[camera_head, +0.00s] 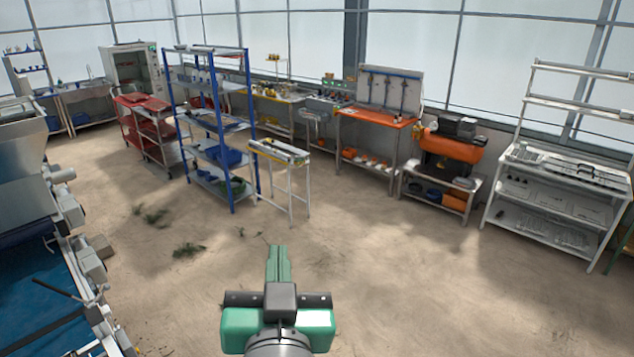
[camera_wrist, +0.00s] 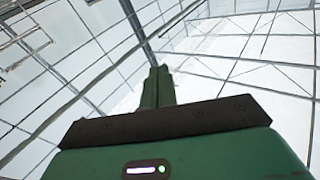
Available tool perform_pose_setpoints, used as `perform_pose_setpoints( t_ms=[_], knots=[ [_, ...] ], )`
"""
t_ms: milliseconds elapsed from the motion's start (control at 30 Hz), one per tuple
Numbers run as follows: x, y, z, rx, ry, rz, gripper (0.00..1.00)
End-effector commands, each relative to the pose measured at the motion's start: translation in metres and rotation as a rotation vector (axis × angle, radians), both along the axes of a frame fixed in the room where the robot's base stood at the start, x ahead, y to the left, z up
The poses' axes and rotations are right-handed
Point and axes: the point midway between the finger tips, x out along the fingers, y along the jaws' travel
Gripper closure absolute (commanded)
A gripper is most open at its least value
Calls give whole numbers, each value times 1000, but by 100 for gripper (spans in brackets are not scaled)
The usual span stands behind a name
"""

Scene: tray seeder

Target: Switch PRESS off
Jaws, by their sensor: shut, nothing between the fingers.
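My gripper (camera_head: 279,250) is at the bottom middle of the head view, green with a dark block behind the fingers. Its fingers are shut with nothing between them, above open floor. In the wrist view the shut fingers (camera_wrist: 158,72) point up toward the glazed roof and walls. I cannot make out a switch marked PRESS in either view. A grey machine with a hopper (camera_head: 20,165) stands at the left edge, partly cut off. A grey control box (camera_head: 335,97) with small coloured parts stands at the back; its labels are too small to read.
A blue shelf rack (camera_head: 228,150) and a narrow white stand (camera_head: 280,155) stand mid-left. An orange-topped bench (camera_head: 375,119), an orange compressor (camera_head: 450,146) and a white shelf unit (camera_head: 560,205) stand at the right. The floor (camera_head: 400,270) between is mostly clear.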

Motion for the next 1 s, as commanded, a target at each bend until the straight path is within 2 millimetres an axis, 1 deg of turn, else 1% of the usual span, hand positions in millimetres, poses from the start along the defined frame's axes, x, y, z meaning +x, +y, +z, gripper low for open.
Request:
perform_pose_setpoints(
  t_ms=[33,67,100,200,300,400,467,900,967,1000],
  knots=[
    [-23,-11,37,-12,-108,-20,100],
    [-37,-16,57,-21,-169,-32,100],
    [-55,-23,80,-33,-244,-49,100],
    [-96,-36,123,-58,-393,-86,100],
    [-124,-42,146,-74,-482,-111,100],
    [-135,-45,154,-81,-518,-121,100],
    [-137,-45,155,-81,-523,-123,100],
    [-136,-45,154,-81,-519,-121,100],
    [-133,-44,152,-78,-511,-119,100],
    [-128,-43,147,-71,-493,-113,100]
  ],
)
